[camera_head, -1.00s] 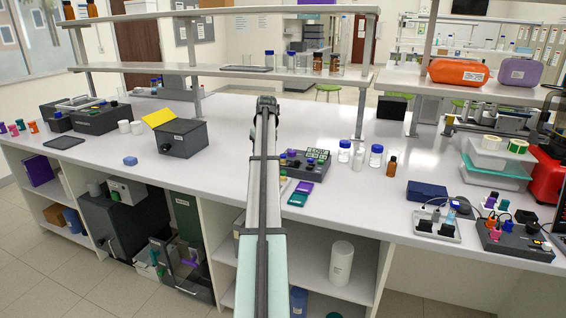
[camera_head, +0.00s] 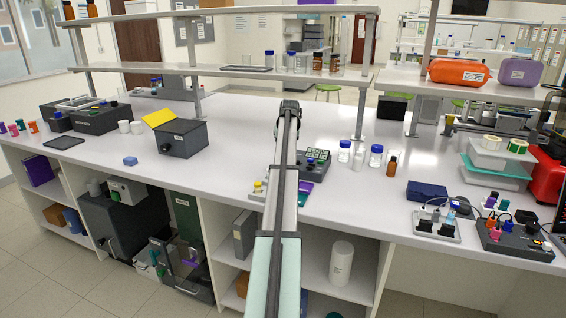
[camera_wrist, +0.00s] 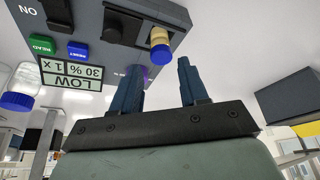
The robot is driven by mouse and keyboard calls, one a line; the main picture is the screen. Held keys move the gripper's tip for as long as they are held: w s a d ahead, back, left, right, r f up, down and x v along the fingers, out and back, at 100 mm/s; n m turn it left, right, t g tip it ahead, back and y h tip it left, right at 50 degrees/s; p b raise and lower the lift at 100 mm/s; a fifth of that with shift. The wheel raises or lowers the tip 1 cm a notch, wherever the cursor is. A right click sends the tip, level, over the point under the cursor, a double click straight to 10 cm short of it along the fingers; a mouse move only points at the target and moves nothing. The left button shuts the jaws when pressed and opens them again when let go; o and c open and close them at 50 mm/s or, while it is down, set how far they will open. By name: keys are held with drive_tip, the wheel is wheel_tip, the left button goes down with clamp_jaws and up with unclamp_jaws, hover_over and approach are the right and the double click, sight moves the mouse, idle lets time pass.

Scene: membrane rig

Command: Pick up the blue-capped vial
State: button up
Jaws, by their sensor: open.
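A small vial (camera_wrist: 160,39) with a pale yellowish body and a blue end stands at a dark grey device in the wrist view. It lies beyond and roughly between the fingers of my gripper (camera_wrist: 160,65), which are apart with nothing between them. I cannot tell the exact distance. In the head view my arm covers part of the bench, and the gripper and this vial cannot be made out there. Another small blue-capped vial (camera_head: 452,211) stands at the pale socketed block on the right.
The device (camera_wrist: 85,45) has a LOW display and green and blue buttons; it also shows in the head view (camera_head: 314,161). Blue-capped bottles (camera_head: 376,155) and a brown bottle (camera_head: 391,165) stand to its right.

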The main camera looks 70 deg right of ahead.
drive_tip(key=shift+x, duration=2.95)
drive_tip(key=shift+a+f, duration=0.1)
drive_tip(key=shift+a, duration=0.05)
drive_tip(key=shift+c, duration=0.4)
drive_tip(key=c, duration=0.7)
